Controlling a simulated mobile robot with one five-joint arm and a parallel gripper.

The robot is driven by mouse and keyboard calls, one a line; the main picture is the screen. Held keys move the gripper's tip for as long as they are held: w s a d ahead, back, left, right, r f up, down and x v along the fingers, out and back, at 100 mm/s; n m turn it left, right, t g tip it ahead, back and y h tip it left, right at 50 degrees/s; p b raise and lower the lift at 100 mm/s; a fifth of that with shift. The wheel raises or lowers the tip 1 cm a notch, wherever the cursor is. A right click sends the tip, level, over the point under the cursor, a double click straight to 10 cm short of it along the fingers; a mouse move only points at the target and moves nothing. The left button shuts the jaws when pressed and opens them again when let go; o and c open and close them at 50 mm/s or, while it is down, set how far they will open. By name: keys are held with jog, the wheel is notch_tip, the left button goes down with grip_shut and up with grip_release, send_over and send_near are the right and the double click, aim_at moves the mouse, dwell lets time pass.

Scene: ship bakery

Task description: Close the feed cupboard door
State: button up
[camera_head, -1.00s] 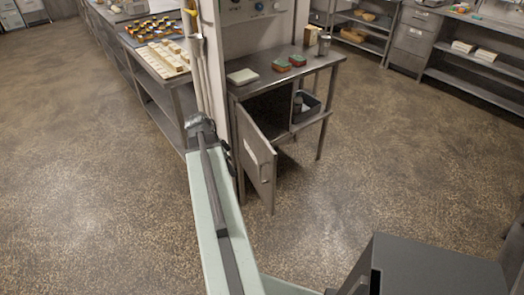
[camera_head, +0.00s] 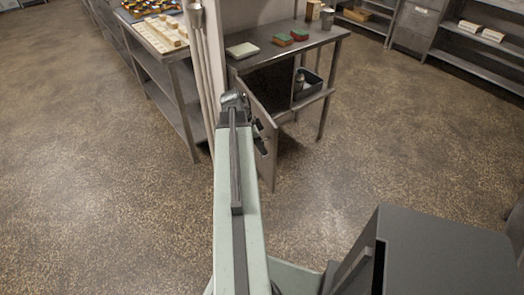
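The grey feed cupboard door (camera_head: 269,168) stands open under the left part of the small steel table, swung out toward me. The dark cupboard opening (camera_head: 275,82) shows behind it. My arm hides much of the door's left part and its face. My gripper (camera_head: 260,136) is at the far end of my pale green arm, just in front of the door in the picture. Only small dark parts of it show. I cannot tell whether it touches the door, or whether its fingers are open or shut.
The small table (camera_head: 307,40) holds a pale pad (camera_head: 242,50), red-green blocks (camera_head: 291,36) and a can (camera_head: 327,18). A dark bin (camera_head: 307,86) sits on its lower shelf. Long-handled tools (camera_head: 202,70) lean at the left, by another bench (camera_head: 176,95). Floor at both sides is clear.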

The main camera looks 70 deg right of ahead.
grip_shut()
jog(key=shift+a, duration=0.1)
dwell(1.2)
